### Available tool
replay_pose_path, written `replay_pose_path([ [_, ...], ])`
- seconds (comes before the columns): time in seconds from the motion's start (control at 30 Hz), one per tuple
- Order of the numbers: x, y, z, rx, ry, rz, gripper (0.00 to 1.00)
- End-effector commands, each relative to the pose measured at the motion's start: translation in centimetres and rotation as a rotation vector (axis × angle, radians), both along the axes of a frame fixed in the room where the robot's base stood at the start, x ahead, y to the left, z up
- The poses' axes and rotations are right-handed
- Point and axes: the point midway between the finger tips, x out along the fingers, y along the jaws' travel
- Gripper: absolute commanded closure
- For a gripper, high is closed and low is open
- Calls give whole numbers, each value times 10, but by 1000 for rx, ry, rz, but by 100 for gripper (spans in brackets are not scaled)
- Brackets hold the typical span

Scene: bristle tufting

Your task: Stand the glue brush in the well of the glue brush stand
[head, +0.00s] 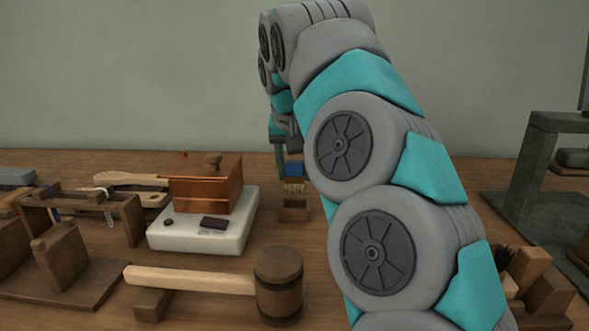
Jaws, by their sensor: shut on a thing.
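My gripper (291,157) points down behind the middle of the table, left of my arm, and is shut on the glue brush. The brush (294,170) shows as a small blue part with pale bristles pointing down; its upper part is hidden by the gripper. The glue brush stand (294,214) seems to be the small wooden block directly below in the picture. The bristles end at or just above its top edge. I cannot tell whether the tips are inside the well.
A white scale (205,235) bearing a copper-coloured box (205,188) stands just left of the stand. A wooden mallet (235,283) lies in front. Wooden fixtures (85,220) and a pale brush (135,180) are at left. Wooden blocks (540,285) are at right.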

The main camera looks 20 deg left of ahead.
Motion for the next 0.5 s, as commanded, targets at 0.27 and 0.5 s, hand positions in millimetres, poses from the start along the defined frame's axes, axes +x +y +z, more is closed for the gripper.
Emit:
replay_pose_path([
  [0.27, 0, -1, -9, 0, -1, -1, 100],
  [0.5, 0, -1, -15, 0, -1, -1, 100],
])
